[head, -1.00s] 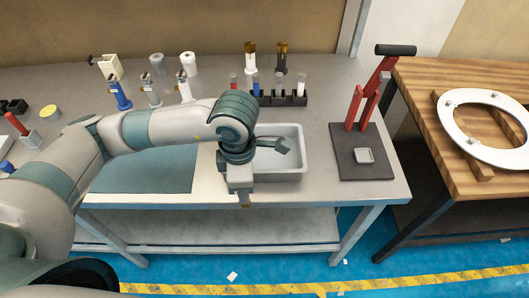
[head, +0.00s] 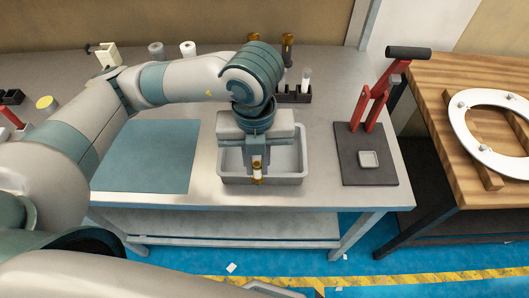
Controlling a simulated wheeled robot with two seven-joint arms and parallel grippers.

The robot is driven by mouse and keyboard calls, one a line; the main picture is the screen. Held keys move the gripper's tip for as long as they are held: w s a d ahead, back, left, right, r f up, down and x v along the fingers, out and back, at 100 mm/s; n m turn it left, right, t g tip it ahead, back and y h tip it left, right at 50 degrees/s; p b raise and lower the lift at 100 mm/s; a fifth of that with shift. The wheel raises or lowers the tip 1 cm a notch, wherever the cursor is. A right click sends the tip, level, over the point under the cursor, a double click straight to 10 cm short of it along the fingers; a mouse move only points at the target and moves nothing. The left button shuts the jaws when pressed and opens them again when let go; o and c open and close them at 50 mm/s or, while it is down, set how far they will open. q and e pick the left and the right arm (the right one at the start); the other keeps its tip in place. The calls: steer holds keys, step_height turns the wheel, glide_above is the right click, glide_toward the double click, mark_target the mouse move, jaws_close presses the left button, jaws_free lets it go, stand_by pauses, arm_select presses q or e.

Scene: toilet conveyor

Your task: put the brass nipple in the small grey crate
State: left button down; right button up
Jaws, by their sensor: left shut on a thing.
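The small grey crate (head: 301,160) is an open, shallow bin near the front of the grey workbench. My left gripper (head: 257,172) points down over the crate, close to its front wall. It is shut on the brass nipple (head: 257,181), a small piece with brass-coloured and pale parts at the fingertips. The nipple shows in front of the crate's near side; I cannot tell its exact height over the rim. My left wrist hides much of the crate's inside. My right gripper is not in view.
A blue-green mat (head: 150,157) lies left of the crate. A red lever press (head: 369,110) on a dark base with a small tray (head: 369,159) stands to the right. A black rack (head: 295,95) is behind. A toilet seat (head: 495,125) lies on the wooden table.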

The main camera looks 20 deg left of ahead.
arm_select(q)
steer(key=shift+w+r+n, duration=0.2)
steer(key=shift+r+n, duration=0.1)
steer(key=shift+n, duration=0.5)
steer(key=shift+r+n, duration=0.1)
steer(key=shift+n, duration=0.2)
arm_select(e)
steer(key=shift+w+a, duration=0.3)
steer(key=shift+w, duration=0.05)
